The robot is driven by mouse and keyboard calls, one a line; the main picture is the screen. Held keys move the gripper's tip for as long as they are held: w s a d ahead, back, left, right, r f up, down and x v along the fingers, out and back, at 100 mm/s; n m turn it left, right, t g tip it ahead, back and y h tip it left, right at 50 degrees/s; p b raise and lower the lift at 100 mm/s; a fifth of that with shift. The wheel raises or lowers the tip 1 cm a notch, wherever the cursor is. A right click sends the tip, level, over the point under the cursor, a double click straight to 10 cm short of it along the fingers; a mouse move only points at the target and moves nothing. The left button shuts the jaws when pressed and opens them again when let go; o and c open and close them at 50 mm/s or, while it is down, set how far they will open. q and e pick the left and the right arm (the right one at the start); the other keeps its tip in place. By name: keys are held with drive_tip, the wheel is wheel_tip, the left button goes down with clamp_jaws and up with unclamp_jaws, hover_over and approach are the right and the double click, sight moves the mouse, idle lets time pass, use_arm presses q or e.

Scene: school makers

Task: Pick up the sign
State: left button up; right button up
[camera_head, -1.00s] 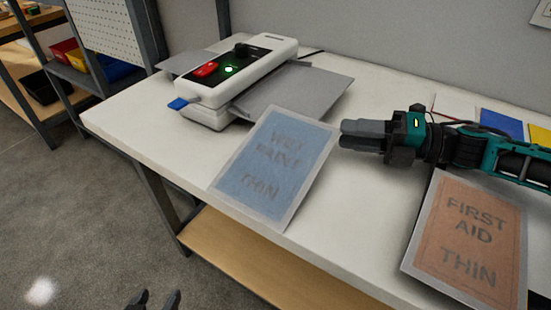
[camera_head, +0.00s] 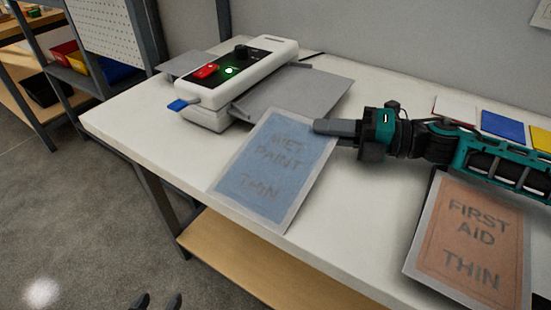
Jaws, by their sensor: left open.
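A blue sign with a pale border (camera_head: 262,184), reading "WET PAINT THIN", lies on the white table and reaches its front edge. An orange sign (camera_head: 470,250), reading "FIRST AID THIN", lies to the right, also at the front edge. My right gripper (camera_head: 322,128) comes in from the right, with its fingers over the blue sign's upper right corner. Whether they touch the sign, and how far apart they are, is not clear. My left gripper (camera_head: 158,302) shows only its two spread fingertips at the bottom edge, empty, below the table's front.
A white laminator-like machine (camera_head: 240,75) with a red switch and green light stands behind the blue sign, with a grey tray (camera_head: 295,92) beside it. Blue (camera_head: 502,127) and yellow cards lie at the back right. A shelf rack (camera_head: 105,60) stands left.

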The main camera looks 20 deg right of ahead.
clamp_jaws()
drive_tip(key=shift+r, duration=0.1)
wheel_tip(320, 180, up, 20)
drive_tip(key=p, duration=0.6)
